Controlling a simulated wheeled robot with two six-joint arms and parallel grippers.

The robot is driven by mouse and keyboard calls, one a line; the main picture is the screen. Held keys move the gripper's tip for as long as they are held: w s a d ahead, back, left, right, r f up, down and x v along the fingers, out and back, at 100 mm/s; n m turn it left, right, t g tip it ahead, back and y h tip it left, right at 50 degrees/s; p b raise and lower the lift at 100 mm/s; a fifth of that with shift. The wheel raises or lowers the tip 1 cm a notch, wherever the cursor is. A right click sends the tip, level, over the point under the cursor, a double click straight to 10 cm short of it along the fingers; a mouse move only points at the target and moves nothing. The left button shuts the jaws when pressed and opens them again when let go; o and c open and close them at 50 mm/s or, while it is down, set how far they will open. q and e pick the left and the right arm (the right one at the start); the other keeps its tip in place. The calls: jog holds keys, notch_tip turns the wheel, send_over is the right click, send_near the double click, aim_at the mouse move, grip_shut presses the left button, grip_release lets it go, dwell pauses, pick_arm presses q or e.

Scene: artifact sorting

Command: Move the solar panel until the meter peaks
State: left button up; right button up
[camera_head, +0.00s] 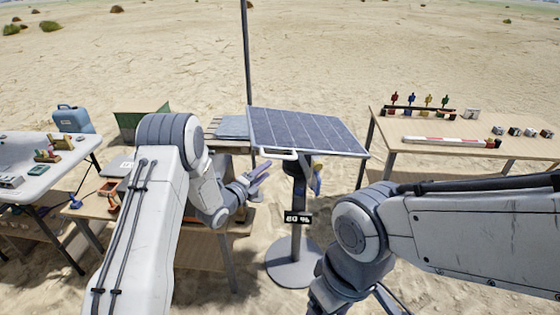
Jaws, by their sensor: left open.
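The solar panel (310,132) is a dark blue, gridded, tilted slab on a grey post with a round base (293,264). A white handle (276,154) runs along its near left edge. A small black meter display (298,218) with white characters sits on the post; I cannot read it surely. My left gripper (262,172) is open and empty, just below and left of the handle, apart from it as far as I can see.
A wooden table (400,160) at the right bears coloured figures (427,102), a red-and-white rod (440,142) and small blocks (515,132). A white table (70,152) with tools and a blue case (72,118) stand left. A tall pole (246,60) rises behind the panel.

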aim_at(280, 157)
pick_arm(q)
jog(key=shift+m+t, duration=0.3)
jog(key=shift+p+x, duration=1.5)
jog(key=shift+x, duration=3.5)
jog(key=shift+w+a+f, duration=0.1)
jog(key=shift+a+f, duration=0.05)
jog(key=shift+a, duration=0.05)
jog(key=shift+c, duration=0.3)
grip_shut()
